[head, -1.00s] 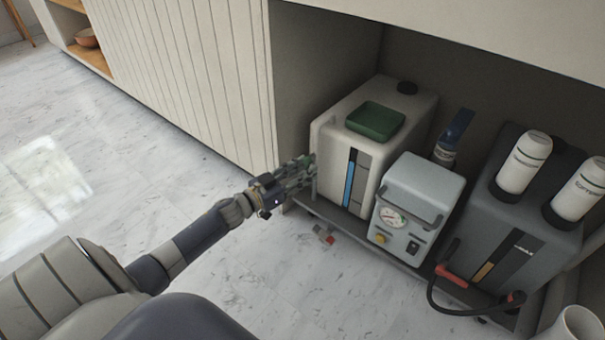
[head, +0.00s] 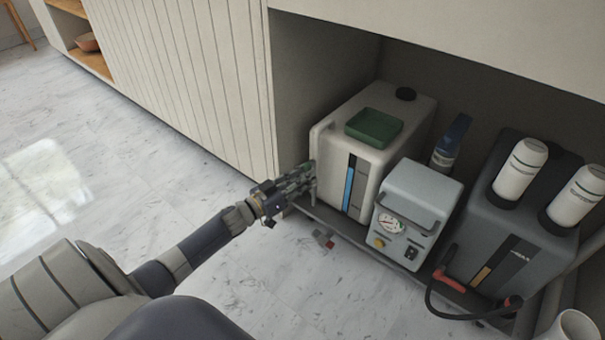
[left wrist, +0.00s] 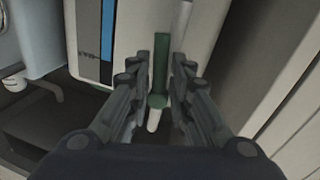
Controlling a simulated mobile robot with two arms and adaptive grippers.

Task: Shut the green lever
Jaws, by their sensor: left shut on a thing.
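The green lever (left wrist: 160,66) shows in the left wrist view on the front of the white tank, upright, with its round lower end (left wrist: 156,101) between my fingers. My left gripper (head: 309,170) is at the left front of the white tank (head: 388,155). In the left wrist view its fingers (left wrist: 162,72) are on both sides of the lever, shut on it. In the head view the gripper hides the lever. My right gripper is not in view.
A grey box with a gauge (head: 414,198) stands right of the tank. A dark grey container (head: 519,212) with a red-ended hose (head: 452,282) is further right. A slatted panel (head: 200,80) is on the left. The floor in front (head: 120,150) is mostly clear.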

